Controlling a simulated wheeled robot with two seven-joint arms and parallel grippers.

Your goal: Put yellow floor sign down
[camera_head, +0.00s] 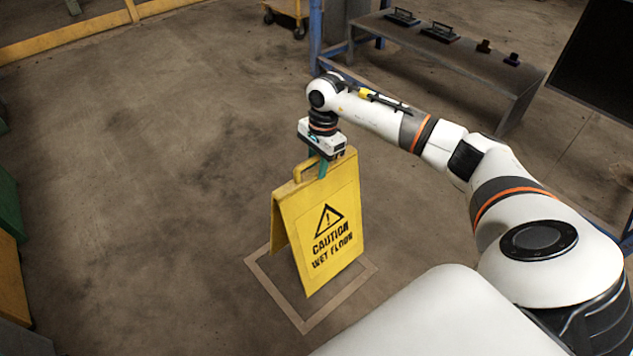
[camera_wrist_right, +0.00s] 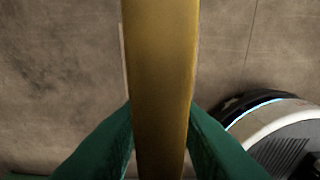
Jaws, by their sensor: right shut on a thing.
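The yellow floor sign (camera_head: 322,228) reads "CAUTION WET FLOOR" and stands upright with its two panels spread a little. Its foot is over a pale square outline (camera_head: 325,322) marked on the floor; I cannot tell whether it touches the floor. My right gripper (camera_head: 320,165) is at the top of the sign, beside its handle, with its green fingers pointing down. In the right wrist view the green fingers (camera_wrist_right: 160,140) are on either side of the sign's yellow top edge (camera_wrist_right: 160,70), shut on it. My left gripper is not in view.
A dark metal bench (camera_head: 455,55) with several small black items stands at the back right. A blue post (camera_head: 316,30) and a yellow cart (camera_head: 287,12) are at the back. Green and yellow objects (camera_head: 8,215) line the left edge. The floor (camera_head: 140,170) left of the sign is clear.

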